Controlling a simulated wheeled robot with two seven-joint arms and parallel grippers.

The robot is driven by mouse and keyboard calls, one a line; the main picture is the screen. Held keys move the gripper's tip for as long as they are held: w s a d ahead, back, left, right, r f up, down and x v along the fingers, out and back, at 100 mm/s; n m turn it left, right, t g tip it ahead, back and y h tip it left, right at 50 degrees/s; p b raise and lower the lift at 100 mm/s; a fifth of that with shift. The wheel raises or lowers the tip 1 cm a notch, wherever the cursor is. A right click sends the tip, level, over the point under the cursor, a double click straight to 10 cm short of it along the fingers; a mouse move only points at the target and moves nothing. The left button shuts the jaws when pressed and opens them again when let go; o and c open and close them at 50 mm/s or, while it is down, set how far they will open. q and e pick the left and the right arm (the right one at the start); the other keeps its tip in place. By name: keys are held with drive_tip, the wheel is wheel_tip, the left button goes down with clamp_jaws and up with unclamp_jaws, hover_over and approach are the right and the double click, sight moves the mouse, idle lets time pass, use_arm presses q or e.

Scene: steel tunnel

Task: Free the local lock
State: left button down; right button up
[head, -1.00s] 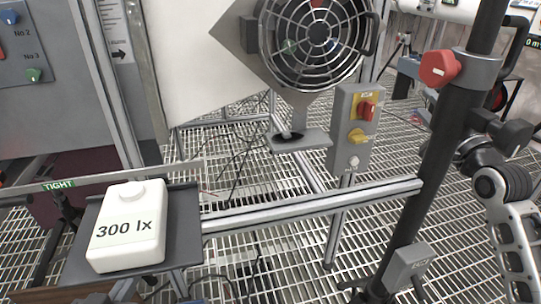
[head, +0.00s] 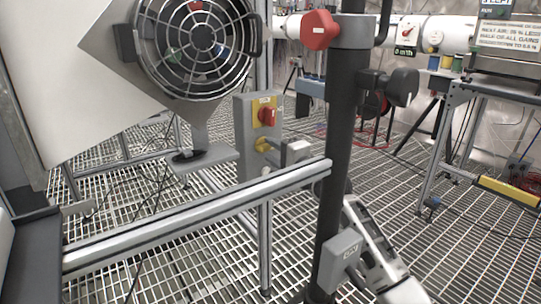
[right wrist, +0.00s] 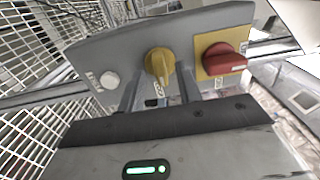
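A grey switch box (head: 243,132) stands on the rail below the fan. It carries a red switch (head: 266,113) on a yellow plate and a yellow knob (head: 262,146) below it. The right wrist view shows the yellow knob (right wrist: 159,63) between the red switch (right wrist: 222,60) and a white button (right wrist: 109,80). My right gripper (head: 277,148) is at the box's front, beside the yellow knob. In the right wrist view its two fingers (right wrist: 160,84) are apart, one on each side of the knob's handle. I see no clear contact. My left gripper is not in view.
A round caged fan (head: 203,42) hangs above the box. A dark post (head: 342,130) with a red knob (head: 319,30) stands close to my right arm. A metal rail (head: 200,218) crosses below. A dark tray (head: 32,255) is at the left edge.

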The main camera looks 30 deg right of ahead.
drive_tip(key=shift+w+a, duration=0.1)
drive_tip(key=shift+w, duration=0.6)
clamp_jaws()
